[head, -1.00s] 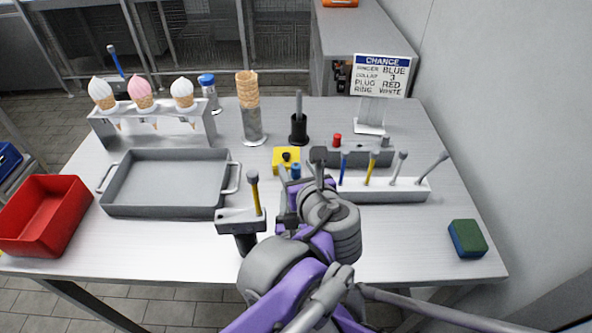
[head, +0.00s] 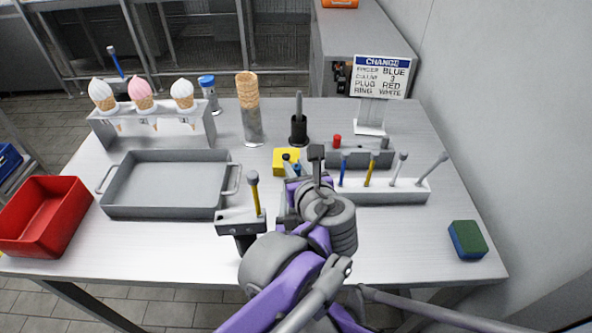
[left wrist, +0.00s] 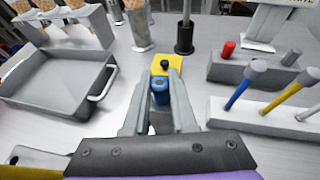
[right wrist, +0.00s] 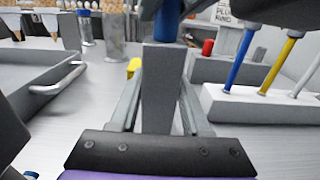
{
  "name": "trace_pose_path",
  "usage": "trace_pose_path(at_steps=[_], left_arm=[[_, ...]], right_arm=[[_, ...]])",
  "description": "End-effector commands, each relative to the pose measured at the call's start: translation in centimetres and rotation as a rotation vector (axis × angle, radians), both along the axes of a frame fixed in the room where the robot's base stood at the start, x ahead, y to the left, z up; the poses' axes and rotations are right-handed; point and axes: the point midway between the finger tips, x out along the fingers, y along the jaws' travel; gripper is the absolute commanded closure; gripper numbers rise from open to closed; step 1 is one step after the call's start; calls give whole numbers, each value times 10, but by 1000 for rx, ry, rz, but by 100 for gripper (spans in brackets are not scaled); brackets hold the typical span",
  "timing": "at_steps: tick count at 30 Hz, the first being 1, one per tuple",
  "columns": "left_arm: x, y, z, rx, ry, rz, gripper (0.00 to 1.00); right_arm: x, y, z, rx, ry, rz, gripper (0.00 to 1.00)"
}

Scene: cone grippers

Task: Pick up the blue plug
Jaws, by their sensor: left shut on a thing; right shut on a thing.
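The blue plug (left wrist: 160,88) sits between the fingers of my left gripper (left wrist: 160,100) in the left wrist view. In the head view the plug (head: 297,168) is small and partly covered by my purple and grey arm. My right gripper (right wrist: 163,115) is shut on a grey upright block (right wrist: 163,80) in the right wrist view. A blue piece (right wrist: 168,25), apparently the plug, shows directly above that block, below dark gripper parts. Whether plug and block touch is unclear. The right gripper is mostly hidden in the head view.
A yellow block (head: 280,162) with a black knob lies just behind. A white rack (head: 385,192) of coloured-handled tools stands right. Left are a grey tray (head: 165,205) and a red bin (head: 45,215). A sign (head: 380,76) stands at the back.

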Motion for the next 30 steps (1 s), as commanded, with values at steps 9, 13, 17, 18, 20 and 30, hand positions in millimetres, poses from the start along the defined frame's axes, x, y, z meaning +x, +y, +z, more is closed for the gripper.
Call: trace_pose_path(at_steps=[9,13,17,18,20,30], left_arm=[[0,0,30,0,0,-1,100],[0,-1,58,-1,0,-2,100],[0,0,81,0,0,-1,100],[0,0,86,0,0,0,100],[0,0,93,0,0,0,100],[0,0,100,0,0,0,100]], right_arm=[[0,0,0,0,0,0,100],[0,0,0,0,0,0,100],[0,0,0,0,0,0,100],[0,0,0,0,0,0,100],[0,0,0,0,0,0,100],[0,0,0,0,0,0,100]])
